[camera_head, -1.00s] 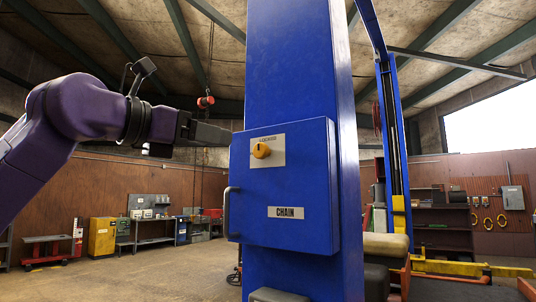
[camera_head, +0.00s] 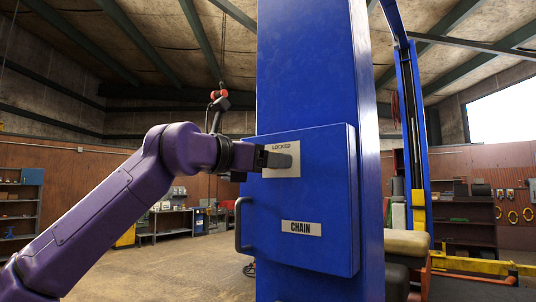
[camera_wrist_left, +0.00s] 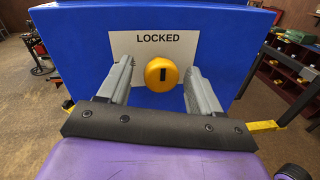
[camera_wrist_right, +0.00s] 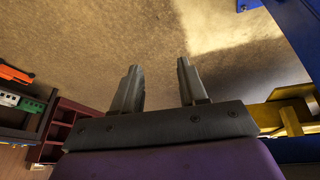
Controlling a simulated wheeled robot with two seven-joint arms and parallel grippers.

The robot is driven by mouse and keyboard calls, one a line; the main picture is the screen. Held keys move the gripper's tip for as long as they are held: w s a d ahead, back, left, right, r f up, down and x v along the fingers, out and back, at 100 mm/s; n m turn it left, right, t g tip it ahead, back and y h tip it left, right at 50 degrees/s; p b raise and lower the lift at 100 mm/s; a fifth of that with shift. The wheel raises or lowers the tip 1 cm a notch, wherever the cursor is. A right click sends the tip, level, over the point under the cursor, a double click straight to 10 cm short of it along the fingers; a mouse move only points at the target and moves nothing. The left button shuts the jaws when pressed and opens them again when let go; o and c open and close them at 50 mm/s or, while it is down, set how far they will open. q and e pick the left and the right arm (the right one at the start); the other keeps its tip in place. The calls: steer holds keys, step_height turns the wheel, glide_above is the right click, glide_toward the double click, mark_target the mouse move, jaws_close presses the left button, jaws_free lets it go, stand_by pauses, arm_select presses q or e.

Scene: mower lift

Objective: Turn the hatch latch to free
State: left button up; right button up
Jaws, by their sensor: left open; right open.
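The hatch latch is a round yellow knob (camera_wrist_left: 160,74) with a short dark upright mark, on a white plate (camera_head: 281,150) reading LOCKED. The plate is on a blue hatch box (camera_head: 335,200) labelled CHAIN, which has a grey handle (camera_head: 240,224) at its left edge. My left gripper (camera_head: 287,160) is in front of the plate and hides the knob in the head view. In the left wrist view its open fingers stand on either side of the knob, with gaps showing. My right gripper (camera_wrist_right: 158,66) is open and empty above the floor, away from the hatch.
The blue lift column (camera_head: 318,60) bears the hatch box. Another blue post (camera_head: 410,120) with yellow arms (camera_head: 470,263) stands at right. Shelves and a workbench (camera_head: 170,222) are along the far wall. The floor left of the column is clear.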

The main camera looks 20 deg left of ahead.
arm_select(q)
steer(key=shift+s+a+r, duration=0.1)
steer(key=shift+s, duration=0.25)
steer(key=c, duration=1)
steer(key=shift+c, duration=0.2)
steer(key=shift+a+n+t+y+b, duration=0.1)
steer(key=shift+n+t+y+b, duration=0.25)
steer(key=shift+n+b, duration=2.15)
steer(key=shift+d+n+t+y+b, duration=0.15)
steer(key=shift+n+t+b, duration=0.6)
steer(key=shift+n, duration=3.2)
steer(key=shift+a+n+t+y+b, duration=0.15)
steer(key=shift+n+t+y+b, duration=0.15)
steer(key=shift+n+b, duration=2.25)
steer(key=shift+n+p, duration=0.75)
steer(key=shift+n, duration=0.15)
